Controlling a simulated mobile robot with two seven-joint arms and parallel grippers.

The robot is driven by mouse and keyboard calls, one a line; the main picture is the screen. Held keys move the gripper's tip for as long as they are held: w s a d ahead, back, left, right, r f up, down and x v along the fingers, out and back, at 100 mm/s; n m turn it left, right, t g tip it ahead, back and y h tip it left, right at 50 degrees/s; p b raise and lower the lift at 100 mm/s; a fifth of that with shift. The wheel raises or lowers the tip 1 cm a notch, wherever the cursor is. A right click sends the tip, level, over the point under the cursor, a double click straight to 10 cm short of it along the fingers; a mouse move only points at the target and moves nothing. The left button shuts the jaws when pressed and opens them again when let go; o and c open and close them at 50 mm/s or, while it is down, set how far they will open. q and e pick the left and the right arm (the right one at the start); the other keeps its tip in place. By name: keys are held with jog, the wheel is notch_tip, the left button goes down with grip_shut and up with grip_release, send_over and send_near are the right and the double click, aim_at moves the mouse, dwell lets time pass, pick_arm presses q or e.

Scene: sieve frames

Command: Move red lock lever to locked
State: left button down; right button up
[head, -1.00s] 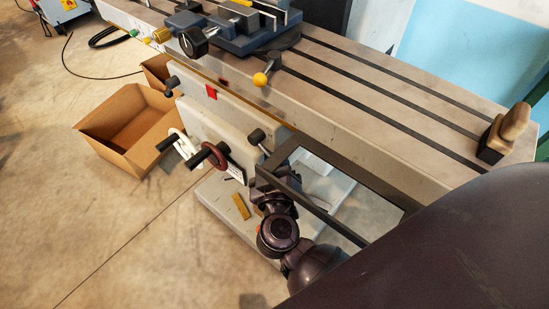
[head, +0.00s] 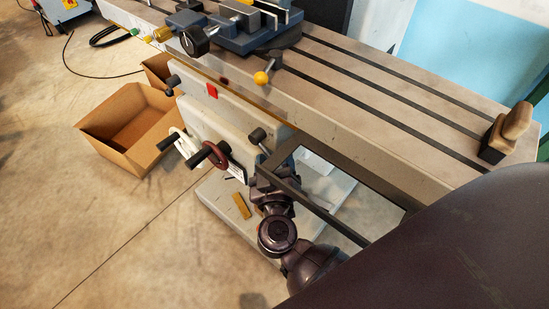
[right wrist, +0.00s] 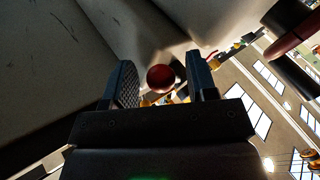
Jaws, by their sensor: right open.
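A round red knob (right wrist: 161,78), which looks like the end of the red lock lever, shows in the right wrist view. It sits between the two fingers of my right gripper (right wrist: 161,62), which is open and apart from it on both sides in the picture. The rest of the lever is hidden or too dark to tell. My left gripper is not in view.
A long slotted machine table (head: 390,110) runs above my arm.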

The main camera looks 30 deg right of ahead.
jog(key=shift+s, duration=0.1)
jog(key=r+p+v, duration=0.1)
jog(key=v, duration=0.9)
jog(key=shift+s+a+f, duration=0.2)
jog(key=shift+s+f, duration=0.1)
jog(key=shift+f, duration=0.2)
